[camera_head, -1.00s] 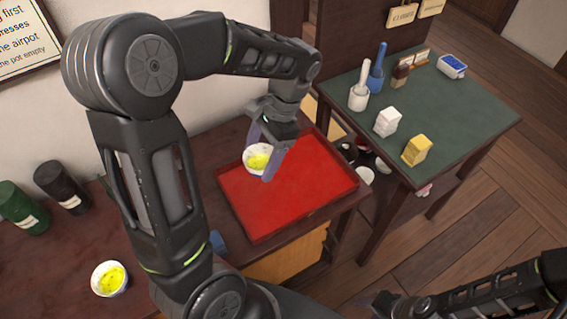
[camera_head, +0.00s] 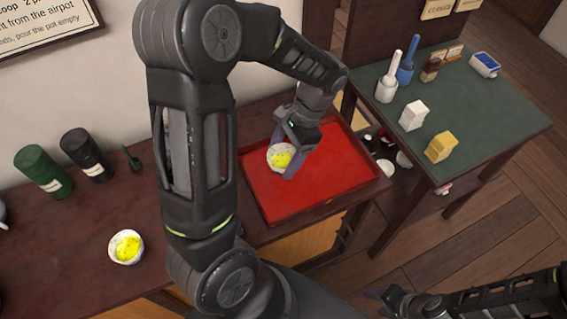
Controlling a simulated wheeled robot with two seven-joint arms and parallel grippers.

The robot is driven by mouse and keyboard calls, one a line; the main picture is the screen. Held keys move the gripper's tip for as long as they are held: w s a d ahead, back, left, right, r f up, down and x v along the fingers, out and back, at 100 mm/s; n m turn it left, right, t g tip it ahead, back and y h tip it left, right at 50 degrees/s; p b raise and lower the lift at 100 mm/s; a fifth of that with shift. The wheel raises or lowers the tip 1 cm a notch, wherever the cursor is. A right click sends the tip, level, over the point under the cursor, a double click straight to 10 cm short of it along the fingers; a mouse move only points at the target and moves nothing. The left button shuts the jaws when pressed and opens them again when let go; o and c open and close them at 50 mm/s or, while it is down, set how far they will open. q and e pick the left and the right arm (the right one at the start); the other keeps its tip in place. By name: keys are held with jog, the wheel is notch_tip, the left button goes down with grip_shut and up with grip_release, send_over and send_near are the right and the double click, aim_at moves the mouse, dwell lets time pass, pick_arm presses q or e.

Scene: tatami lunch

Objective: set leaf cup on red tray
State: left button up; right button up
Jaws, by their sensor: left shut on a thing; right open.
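A white cup with yellow contents (camera_head: 280,157) is held between the fingers of my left gripper (camera_head: 284,160), over the upper left part of the red tray (camera_head: 330,182). I cannot tell whether the cup's base touches the tray. A second white cup with yellow contents (camera_head: 126,247) stands on the brown counter at the lower left. My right gripper (camera_head: 376,301) is at the bottom edge, low and away from the tray, open and empty.
A dark green canister (camera_head: 42,170) and a black canister (camera_head: 86,154) stand at the counter's back left. A side table (camera_head: 470,110) at the right holds a white box (camera_head: 413,115), a yellow box (camera_head: 440,147) and pestle-like tools. The tray's right half is clear.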

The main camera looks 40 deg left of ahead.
aim_at(283, 165)
pick_arm(q)
jog(key=shift+f, duration=1.85)
jog(key=shift+f, duration=0.15)
jog(key=o, duration=1.5)
jog(key=shift+o, duration=0.2)
jog(key=v, duration=1.2)
